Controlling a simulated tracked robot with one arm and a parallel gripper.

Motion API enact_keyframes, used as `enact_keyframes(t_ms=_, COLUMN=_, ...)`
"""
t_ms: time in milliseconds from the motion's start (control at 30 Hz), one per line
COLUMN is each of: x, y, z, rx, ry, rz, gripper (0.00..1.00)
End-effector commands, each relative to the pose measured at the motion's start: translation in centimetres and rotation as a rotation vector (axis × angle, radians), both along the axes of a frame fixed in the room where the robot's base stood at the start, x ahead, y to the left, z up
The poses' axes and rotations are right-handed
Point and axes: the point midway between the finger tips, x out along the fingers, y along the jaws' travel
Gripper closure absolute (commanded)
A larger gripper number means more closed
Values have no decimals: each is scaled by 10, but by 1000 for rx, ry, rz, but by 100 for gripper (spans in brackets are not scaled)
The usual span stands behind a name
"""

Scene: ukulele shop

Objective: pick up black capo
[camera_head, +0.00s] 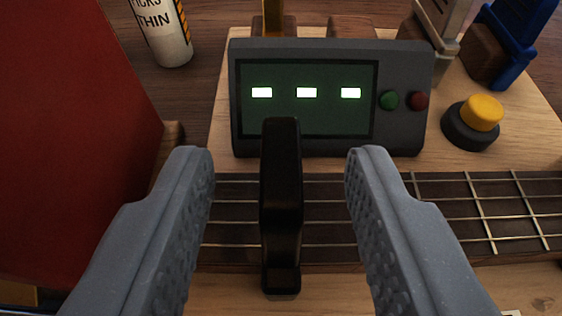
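The black capo (281,205) stands upright across the dark fretted neck (480,212) in the middle of the view. Its lower end reaches the near edge of the neck. My gripper (281,165) is open, with one grey finger left of the capo and the other right of it. Gaps show on both sides, and neither finger appears to touch it. The capo's far side is hidden.
A grey box with a green screen (330,145) stands right behind the capo. A yellow button (482,112) is at right. Grey (440,25) and blue (515,45) clips stand behind. A red panel (70,130) fills the left; a white can (162,35) stands beyond.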

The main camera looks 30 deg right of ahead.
Motion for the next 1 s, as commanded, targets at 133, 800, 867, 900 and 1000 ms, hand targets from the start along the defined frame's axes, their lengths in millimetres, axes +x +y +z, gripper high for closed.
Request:
enact_keyframes(t_ms=133, x=6, y=-3, z=-5, rx=0, ry=0, rz=1, gripper=61)
enact_keyframes(t_ms=800, x=37, y=-22, z=-26, rx=-1, ry=-2, rz=1, gripper=61)
enact_keyframes(t_ms=867, x=37, y=-22, z=-26, rx=-1, ry=-2, rz=1, gripper=78)
enact_keyframes(t_ms=900, x=37, y=-22, z=-26, rx=-1, ry=-2, rz=1, gripper=89)
enact_keyframes(t_ms=1000, x=37, y=-22, z=-27, rx=0, ry=-2, rz=2, gripper=100)
